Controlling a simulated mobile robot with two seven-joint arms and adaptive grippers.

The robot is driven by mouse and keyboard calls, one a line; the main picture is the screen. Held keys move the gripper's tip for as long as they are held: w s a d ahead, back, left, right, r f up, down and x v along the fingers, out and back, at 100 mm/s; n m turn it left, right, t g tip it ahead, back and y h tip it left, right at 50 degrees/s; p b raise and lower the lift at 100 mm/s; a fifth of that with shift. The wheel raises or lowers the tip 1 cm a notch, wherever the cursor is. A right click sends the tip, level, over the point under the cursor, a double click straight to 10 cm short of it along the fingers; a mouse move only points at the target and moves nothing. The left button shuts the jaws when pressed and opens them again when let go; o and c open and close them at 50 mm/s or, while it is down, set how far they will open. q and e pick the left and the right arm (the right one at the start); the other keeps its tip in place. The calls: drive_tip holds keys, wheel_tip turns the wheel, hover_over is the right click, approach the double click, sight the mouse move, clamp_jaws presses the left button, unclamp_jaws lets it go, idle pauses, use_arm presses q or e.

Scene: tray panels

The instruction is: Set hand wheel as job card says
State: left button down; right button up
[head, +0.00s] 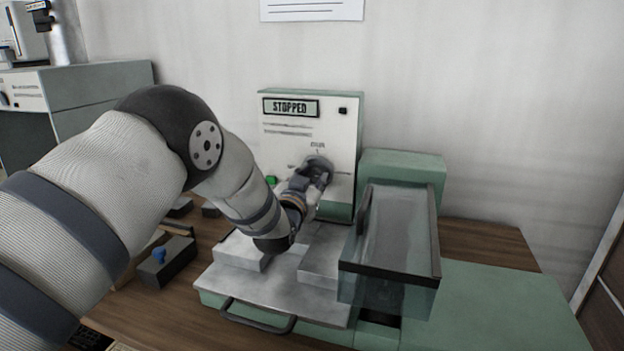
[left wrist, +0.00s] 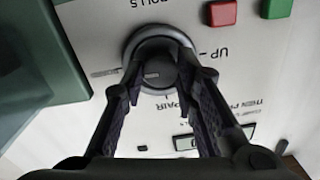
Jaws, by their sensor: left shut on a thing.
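The hand wheel (left wrist: 157,68) is a dark round knob on the light front panel (head: 330,115) of the green-sided machine. It shows in the left wrist view between my gripper's fingers, under printed words that appear upside down. In the head view my left gripper (head: 318,172) reaches the panel and covers much of the wheel. My left gripper (left wrist: 160,92) is shut on the hand wheel, one finger at each side. The display (head: 291,107) on the panel reads "STOPPED". A white paper sheet (head: 312,9) hangs on the wall, cut off at the top; its text is not legible. My right gripper is not in view.
A clear guard box (head: 395,235) stands right of the panel, in front of a green housing (head: 402,170). A metal bed with a drawer handle (head: 258,318) lies below. A red button (left wrist: 222,13) and a green button (left wrist: 276,8) sit near the wheel. Dark blocks (head: 166,262) lie at left.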

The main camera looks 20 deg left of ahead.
use_arm(q)
drive_tip(key=c, duration=1.2)
unclamp_jaws()
drive_tip(key=shift+c, duration=0.2)
drive_tip(key=s, duration=1.2)
